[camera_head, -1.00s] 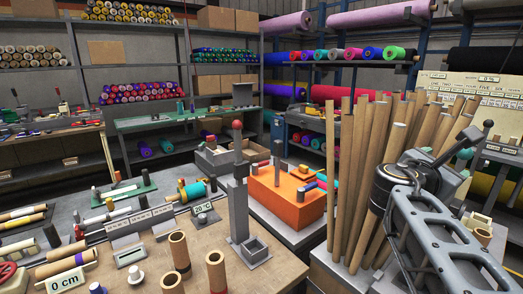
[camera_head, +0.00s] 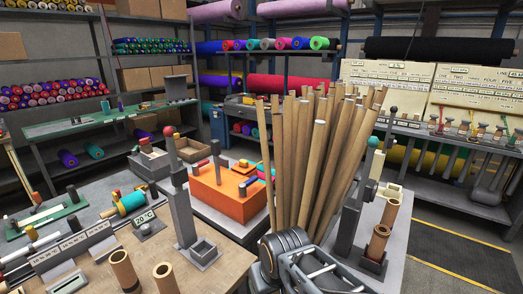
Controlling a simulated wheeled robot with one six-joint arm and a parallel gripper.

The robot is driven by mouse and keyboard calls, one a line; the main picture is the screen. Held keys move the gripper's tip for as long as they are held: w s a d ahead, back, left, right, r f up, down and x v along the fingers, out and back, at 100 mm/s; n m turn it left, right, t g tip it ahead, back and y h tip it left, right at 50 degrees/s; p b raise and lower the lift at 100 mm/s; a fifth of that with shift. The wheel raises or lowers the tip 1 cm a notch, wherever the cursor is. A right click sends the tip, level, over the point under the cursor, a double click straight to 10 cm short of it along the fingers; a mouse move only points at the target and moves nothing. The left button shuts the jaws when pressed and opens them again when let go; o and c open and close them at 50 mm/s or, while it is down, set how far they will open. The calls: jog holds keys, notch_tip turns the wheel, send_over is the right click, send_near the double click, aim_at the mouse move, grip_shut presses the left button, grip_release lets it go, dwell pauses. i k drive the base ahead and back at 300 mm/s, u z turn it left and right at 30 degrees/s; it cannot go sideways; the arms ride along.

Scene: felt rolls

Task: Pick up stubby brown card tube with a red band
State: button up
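Several short brown card tubes are in view. Two stand upright at the near left of the wooden bench top: one tube (camera_head: 124,270) and another tube (camera_head: 166,278) cut by the lower edge. At the right, one tube (camera_head: 377,244) stands in a grey square socket, with another tube (camera_head: 390,214) just behind it. I cannot make out clearly which of them bears a red band. My arm shows at the bottom centre, but my gripper is not in view, so its hold cannot be seen.
A dense bundle of long card tubes (camera_head: 315,150) rises in the middle, close to my arm. A grey post with a red ball (camera_head: 180,190) and an orange block (camera_head: 228,192) stand left of it. A teal-topped post (camera_head: 350,210) stands right of it. Open floor (camera_head: 465,245) lies at far right.

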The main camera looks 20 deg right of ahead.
aim_at(381, 233)
jog(key=z, duration=1.15)
jog(key=k, duration=0.5)
jog(key=z, duration=0.65)
jog(key=i, duration=0.55)
jog(key=z, duration=1.35)
jog(key=i, duration=0.95)
